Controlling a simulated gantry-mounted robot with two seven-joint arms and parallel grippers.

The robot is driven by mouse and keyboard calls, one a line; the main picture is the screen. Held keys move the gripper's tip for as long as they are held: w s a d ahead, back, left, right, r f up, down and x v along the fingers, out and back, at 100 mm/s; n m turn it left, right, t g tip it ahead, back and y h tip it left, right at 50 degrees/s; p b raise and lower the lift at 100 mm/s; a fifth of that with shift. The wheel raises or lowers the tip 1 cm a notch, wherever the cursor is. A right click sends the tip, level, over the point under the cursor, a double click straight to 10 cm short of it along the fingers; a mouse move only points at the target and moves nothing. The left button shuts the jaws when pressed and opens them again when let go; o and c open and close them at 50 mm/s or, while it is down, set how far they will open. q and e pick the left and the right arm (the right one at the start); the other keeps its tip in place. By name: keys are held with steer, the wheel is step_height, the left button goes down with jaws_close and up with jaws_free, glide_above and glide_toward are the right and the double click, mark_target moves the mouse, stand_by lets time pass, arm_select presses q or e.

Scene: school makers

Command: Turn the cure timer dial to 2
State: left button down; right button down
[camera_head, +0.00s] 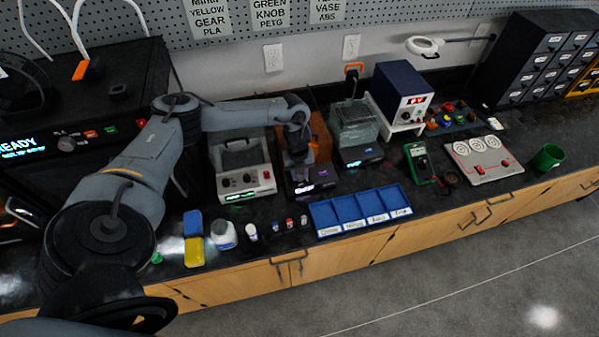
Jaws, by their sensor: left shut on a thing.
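My left arm comes in from the left, and its gripper (298,172) points down at the front of an orange-walled machine (321,138). The gripper is shut on a dial at that machine's front. The dial, its pointer and its numbers are hidden behind the fingers or too small to read. A small lit purple display (306,188) shows on the machine's dark front, just below the gripper. My right gripper is not in view.
A grey machine (245,182) stands left of the gripper, and a clear-covered machine (354,122) stands to the right. A blue divided tray (360,211), small bottles (251,232) and a white container (223,235) lie along the counter's front. A green cup (548,157) is far right.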

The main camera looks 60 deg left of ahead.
mark_target(298, 176)
arm_select(q)
steer(key=c, duration=0.9)
jaws_free()
steer(key=shift+o, duration=0.2)
steer(key=shift+r, duration=0.1)
step_height(298, 176, up, 11)
steer(key=p, duration=0.1)
steer(key=shift+s+f, duration=0.2)
steer(key=shift+a, duration=0.1)
